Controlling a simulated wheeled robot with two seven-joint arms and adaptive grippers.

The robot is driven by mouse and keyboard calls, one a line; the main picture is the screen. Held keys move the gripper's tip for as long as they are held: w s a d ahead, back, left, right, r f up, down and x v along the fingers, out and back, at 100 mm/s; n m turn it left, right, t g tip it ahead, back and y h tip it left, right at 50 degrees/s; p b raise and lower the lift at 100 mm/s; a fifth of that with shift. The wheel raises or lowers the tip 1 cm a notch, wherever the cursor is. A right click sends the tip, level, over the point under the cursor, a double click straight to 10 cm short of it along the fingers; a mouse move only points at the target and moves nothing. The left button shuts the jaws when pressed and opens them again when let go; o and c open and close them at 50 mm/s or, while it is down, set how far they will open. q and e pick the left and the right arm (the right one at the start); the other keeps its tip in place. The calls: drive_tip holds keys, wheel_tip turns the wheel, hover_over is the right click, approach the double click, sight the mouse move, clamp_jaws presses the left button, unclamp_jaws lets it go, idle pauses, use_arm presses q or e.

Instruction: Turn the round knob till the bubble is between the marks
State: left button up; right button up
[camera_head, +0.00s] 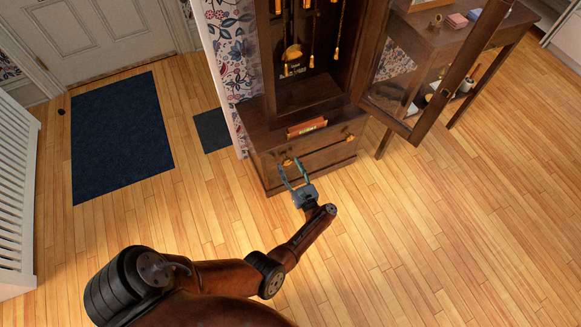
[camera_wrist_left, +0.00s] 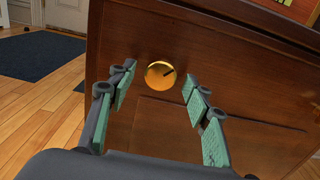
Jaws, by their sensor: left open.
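A round brass knob (camera_wrist_left: 160,74) sits on the front of the clock's wooden base (camera_head: 268,166); a dark line on its face points to the upper right. The knob also shows in the head view (camera_head: 287,162). My left gripper (camera_head: 291,167) is open before it, its green-padded fingers on either side of the knob in the wrist view, with gaps visible. A small wooden block with a brass plate (camera_head: 307,127), perhaps the level, lies on the base's ledge; its bubble and marks are too small to see. My right gripper is not in view.
A second brass knob (camera_head: 350,137) is on the base's right. The clock's glazed door (camera_head: 405,112) stands open to the right, near a side table (camera_head: 440,38). Pendulum and weights hang inside the case. A dark blue mat (camera_head: 120,140) lies left; the wooden floor in front is clear.

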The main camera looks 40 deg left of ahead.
use_arm(q)
drive_tip(key=c, duration=1.1)
drive_tip(key=shift+c, duration=0.2)
drive_tip(key=shift+m, duration=0.3)
